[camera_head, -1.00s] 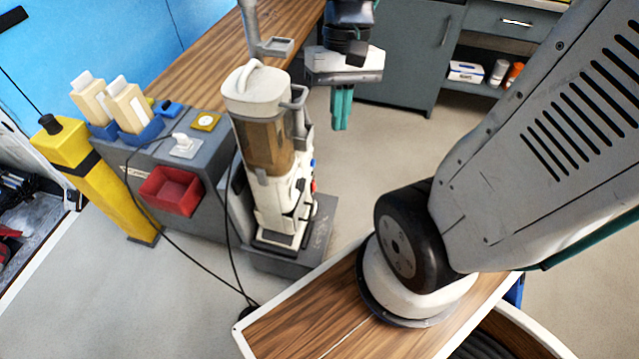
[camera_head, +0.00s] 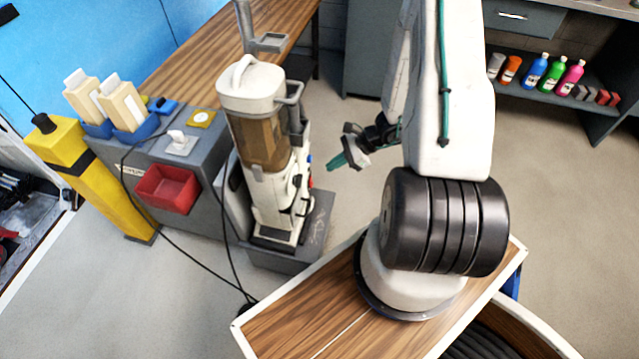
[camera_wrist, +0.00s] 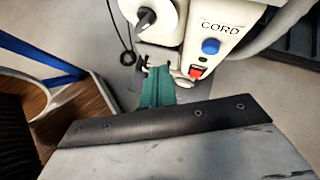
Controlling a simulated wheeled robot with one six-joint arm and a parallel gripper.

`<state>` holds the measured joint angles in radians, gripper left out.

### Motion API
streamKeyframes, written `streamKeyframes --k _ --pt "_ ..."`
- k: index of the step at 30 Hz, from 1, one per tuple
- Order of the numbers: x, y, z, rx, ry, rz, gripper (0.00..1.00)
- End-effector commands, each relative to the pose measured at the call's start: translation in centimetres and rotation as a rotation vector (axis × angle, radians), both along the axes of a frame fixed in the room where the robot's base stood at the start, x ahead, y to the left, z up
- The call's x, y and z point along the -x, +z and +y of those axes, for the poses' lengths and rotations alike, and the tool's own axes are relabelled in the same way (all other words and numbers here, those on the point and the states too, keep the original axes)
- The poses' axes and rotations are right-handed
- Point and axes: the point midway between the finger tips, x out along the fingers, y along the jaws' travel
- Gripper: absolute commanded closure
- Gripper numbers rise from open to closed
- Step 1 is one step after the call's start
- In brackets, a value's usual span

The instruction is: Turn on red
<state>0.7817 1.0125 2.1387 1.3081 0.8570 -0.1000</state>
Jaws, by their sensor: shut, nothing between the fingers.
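The white upright machine (camera_head: 262,90) with a brown clear canister stands on a grey base. In the wrist view its white side panel (camera_wrist: 222,15) reads "CORD", with a blue round button (camera_wrist: 210,46) and below it a red rocker switch (camera_wrist: 196,72). In the head view only slivers of the red switch (camera_head: 310,182) show at the machine's right edge. My gripper (camera_head: 335,162) has teal fingers and is to the right of the machine, pointing at it. In the wrist view the shut, empty fingers (camera_wrist: 158,82) appear just left of the red switch; contact cannot be told.
A grey cabinet (camera_head: 200,222) with a red bin (camera_head: 167,189) and a yellow post (camera_head: 95,185) stand to the left. A black cord (camera_head: 190,268) lies on the floor. A wooden bench (camera_head: 205,62) is behind. Shelves with colored bottles (camera_head: 534,70) are at the back right. Floor right of the machine is open.

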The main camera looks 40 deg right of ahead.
Motion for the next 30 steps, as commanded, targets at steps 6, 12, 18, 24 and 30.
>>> streamKeyframes --k 6,12,18,24,30 --pt "0.5 -9.4 -4.1 0.047 -0.347 0.138 1.00" --pt "0.0 -11.0 -6.5 0.104 -0.459 0.174 1.00" --pt "0.0 -11.0 -6.6 0.111 -0.462 0.176 1.00" --pt "-0.2 -11.3 -6.4 0.110 -0.460 0.176 1.00" --pt "-1.4 -13.5 -5.3 0.109 -0.456 0.178 1.00"
